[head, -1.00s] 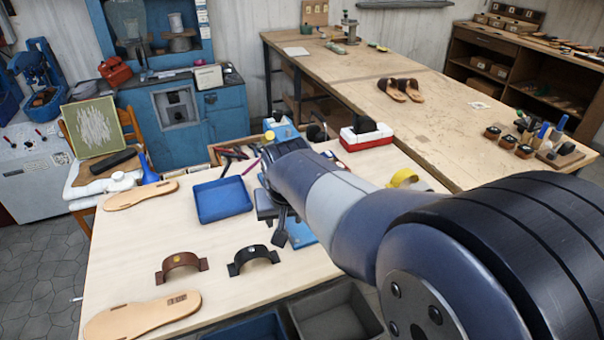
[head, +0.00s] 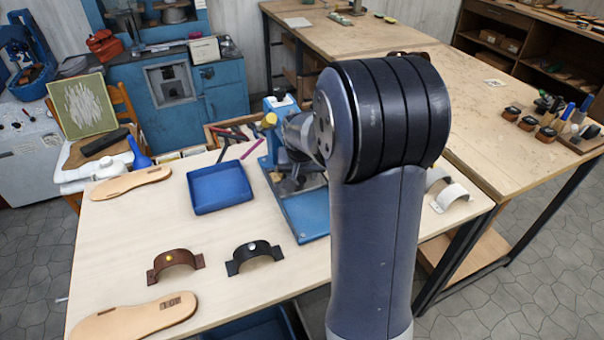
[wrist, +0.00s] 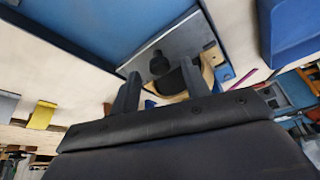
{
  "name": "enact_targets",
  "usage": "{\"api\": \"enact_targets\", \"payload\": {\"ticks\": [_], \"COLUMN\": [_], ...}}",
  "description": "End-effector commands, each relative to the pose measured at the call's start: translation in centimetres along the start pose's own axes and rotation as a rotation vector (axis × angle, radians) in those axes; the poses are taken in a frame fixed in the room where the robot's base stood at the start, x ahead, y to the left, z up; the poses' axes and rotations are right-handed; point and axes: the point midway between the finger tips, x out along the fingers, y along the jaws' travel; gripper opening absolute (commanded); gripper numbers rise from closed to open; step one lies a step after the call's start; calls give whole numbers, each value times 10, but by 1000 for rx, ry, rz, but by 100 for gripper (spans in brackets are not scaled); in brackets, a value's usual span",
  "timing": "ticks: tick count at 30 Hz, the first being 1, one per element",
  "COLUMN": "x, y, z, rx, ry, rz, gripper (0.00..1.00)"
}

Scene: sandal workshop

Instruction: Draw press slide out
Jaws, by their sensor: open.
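The blue press (head: 272,128) stands on the table, with its flat blue base (head: 306,216) reaching toward the front. My arm hides much of the press's right side. In the wrist view, a grey metal plate (wrist: 190,42), which looks like the press slide, lies beside a blue surface (wrist: 95,22). A black knob (wrist: 157,63) sits on the plate. My gripper (wrist: 160,82) is open, its two dark fingers apart, and the knob shows between them in the picture. I cannot tell whether the fingers touch it. The fingers are hard to make out in the head view.
A blue tray (head: 220,188) is left of the press. A brown strap (head: 175,262) and a black strap (head: 254,254) lie in front of it. Tan soles (head: 130,183) lie at the left. A pale strap piece (head: 450,194) is right of my arm.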

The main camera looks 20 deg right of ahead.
Motion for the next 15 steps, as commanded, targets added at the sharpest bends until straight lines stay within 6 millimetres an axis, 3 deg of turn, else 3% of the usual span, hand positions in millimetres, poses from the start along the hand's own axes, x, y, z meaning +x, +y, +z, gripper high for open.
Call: {"api": "enact_targets", "payload": {"ticks": [13,15], "x": [11,10], "y": [0,0], "z": [0,0], "rx": [0,0], "ry": [0,0], "rz": [0,0], "gripper": [45,39]}}
